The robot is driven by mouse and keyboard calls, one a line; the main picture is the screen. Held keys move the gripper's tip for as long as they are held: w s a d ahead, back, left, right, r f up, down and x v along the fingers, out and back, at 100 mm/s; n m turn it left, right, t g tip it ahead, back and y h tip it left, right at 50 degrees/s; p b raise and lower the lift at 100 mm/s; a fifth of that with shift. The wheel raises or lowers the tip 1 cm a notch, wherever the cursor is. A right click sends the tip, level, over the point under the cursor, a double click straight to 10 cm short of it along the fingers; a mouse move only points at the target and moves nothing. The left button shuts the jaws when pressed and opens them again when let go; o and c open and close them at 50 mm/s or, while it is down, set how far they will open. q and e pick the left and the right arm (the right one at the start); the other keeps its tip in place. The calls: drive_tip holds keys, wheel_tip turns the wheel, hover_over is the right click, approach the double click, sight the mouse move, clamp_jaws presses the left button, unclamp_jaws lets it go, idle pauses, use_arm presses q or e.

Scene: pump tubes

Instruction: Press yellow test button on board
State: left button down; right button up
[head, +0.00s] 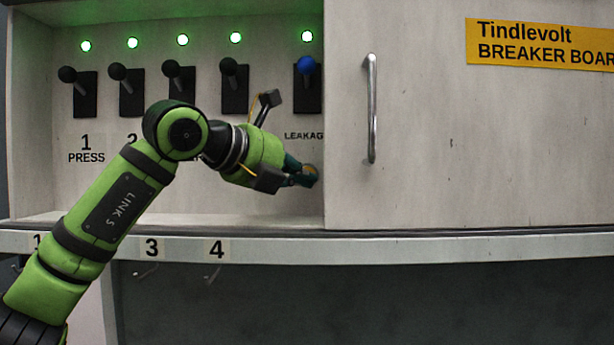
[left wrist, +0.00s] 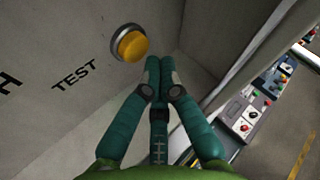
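The yellow test button (left wrist: 131,45) sits in a round metal ring on the board, beside the word TEST in the left wrist view. In the head view only a sliver of the button (head: 311,169) shows behind the fingertips. My left gripper (head: 306,178) is at the board just below the LEAKAGE label. In the left wrist view its teal fingers (left wrist: 159,70) are together with nothing between them, and the tips lie just right of the button. I cannot tell whether they touch it. My right gripper is not in view.
The breaker board (head: 210,20) has several black levers (head: 180,75) and one blue-knobbed lever (head: 307,70), all under lit green lamps. A closed-looking panel with a metal handle (head: 371,108) stands right of the gripper. A ledge (head: 400,243) runs below, with hooks under it.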

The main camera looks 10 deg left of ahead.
use_arm(q)
drive_tip(key=shift+w, duration=0.15)
idle(0.4)
drive_tip(key=shift+w+a, duration=0.1)
drive_tip(key=shift+w, duration=0.2)
drive_tip(key=shift+w+a+p, duration=0.1)
drive_tip(key=shift+w+p, duration=0.45)
drive_tip(key=shift+p, duration=0.2)
idle(0.6)
drive_tip(key=shift+s, duration=0.1)
drive_tip(key=shift+s+f+b, duration=0.1)
drive_tip(key=shift+s+b, duration=0.3)
drive_tip(key=shift+b, duration=0.15)
drive_tip(key=shift+s+b, duration=0.35)
drive_tip(key=shift+s, duration=0.1)
drive_tip(key=shift+d, duration=0.2)
